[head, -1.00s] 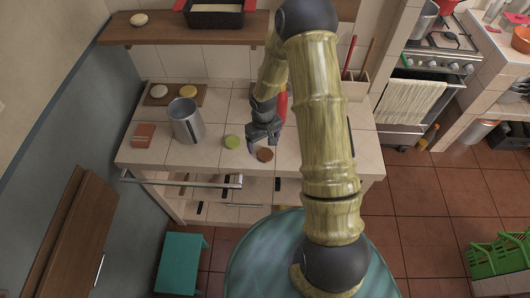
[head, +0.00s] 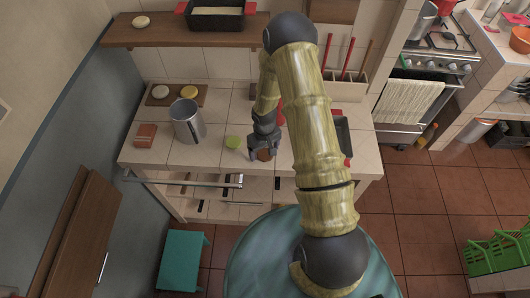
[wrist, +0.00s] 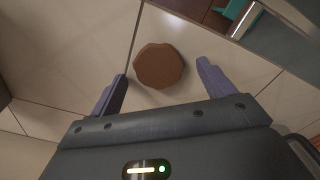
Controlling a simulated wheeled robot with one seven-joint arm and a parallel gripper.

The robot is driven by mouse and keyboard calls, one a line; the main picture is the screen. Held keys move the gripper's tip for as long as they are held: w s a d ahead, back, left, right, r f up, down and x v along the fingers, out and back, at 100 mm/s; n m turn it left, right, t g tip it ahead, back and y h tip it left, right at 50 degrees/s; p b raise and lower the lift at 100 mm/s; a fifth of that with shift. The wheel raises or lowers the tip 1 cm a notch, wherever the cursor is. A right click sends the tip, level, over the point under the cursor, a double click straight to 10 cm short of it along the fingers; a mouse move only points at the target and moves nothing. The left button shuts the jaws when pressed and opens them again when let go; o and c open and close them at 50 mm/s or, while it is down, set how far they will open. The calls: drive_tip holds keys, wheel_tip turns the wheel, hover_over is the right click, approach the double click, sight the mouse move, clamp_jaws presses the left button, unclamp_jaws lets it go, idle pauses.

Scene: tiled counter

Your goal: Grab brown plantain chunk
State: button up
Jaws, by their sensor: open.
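The brown plantain chunk (wrist: 160,66) is a short, round-sided piece lying on the tiled counter. In the wrist view it sits just ahead of my gripper (wrist: 162,84), roughly between the lines of the two open fingers, touching neither. In the head view the chunk (head: 264,155) shows near the counter's front edge, partly hidden by my gripper (head: 262,148), which is directly above or around it. The gripper is open and empty.
A green round piece (head: 233,142) lies just left of the chunk. A metal canister (head: 187,122) and a reddish block (head: 145,135) stand farther left. A board (head: 176,95) with two round items lies behind. A dark red-handled pan (head: 342,135) is right, partly behind my arm.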

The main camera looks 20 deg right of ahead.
sight(264, 153)
idle(0.4)
drive_tip(key=c, duration=1.1)
drive_tip(key=shift+o, duration=0.2)
drive_tip(key=shift+r, duration=0.1)
wheel_tip(264, 153, up, 10)
drive_tip(key=b, duration=0.2)
